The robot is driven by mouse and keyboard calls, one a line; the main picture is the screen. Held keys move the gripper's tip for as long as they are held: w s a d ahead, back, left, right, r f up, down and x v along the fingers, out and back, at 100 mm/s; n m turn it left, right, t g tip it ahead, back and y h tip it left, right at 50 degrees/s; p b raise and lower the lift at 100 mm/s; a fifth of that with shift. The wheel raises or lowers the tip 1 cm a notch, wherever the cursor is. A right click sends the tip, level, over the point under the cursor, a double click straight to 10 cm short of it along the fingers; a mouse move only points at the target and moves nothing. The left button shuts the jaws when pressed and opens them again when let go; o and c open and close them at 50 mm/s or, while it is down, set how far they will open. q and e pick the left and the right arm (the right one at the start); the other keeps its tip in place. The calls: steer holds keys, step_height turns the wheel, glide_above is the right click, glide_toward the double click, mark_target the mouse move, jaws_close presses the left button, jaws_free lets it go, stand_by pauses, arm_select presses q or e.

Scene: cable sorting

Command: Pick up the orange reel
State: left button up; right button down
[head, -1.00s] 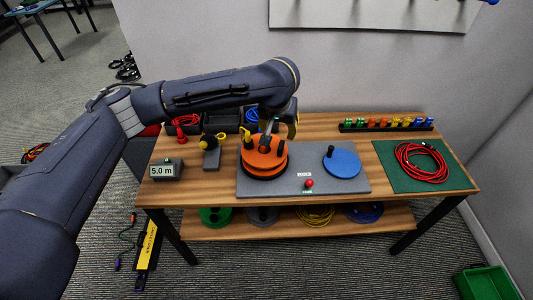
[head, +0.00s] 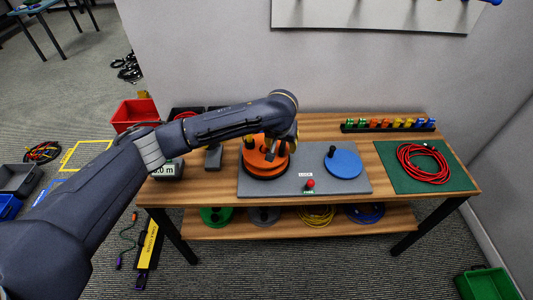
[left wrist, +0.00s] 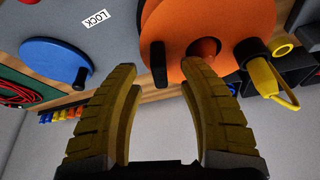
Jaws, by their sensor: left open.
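The orange reel (head: 258,158) sits on a dark round base on the grey board, at the middle left of the table in the head view. In the left wrist view the reel (left wrist: 172,38) shows its orange face, a black peg and a round orange hub. My left gripper (head: 282,146) is over the reel in the head view, its fingers partly hidden by the arm. In the left wrist view my left gripper (left wrist: 158,72) is open and empty, its right yellow finger near the hub. I cannot tell whether it touches. My right gripper is in neither view.
A green mat (head: 408,182) with a coiled red cable (head: 422,162) lies at right. A connector rack (head: 388,126) stands at the back.

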arm_select(q)
steer(key=shift+x, duration=1.2)
steer(key=shift+c, duration=0.2)
jaws_close()
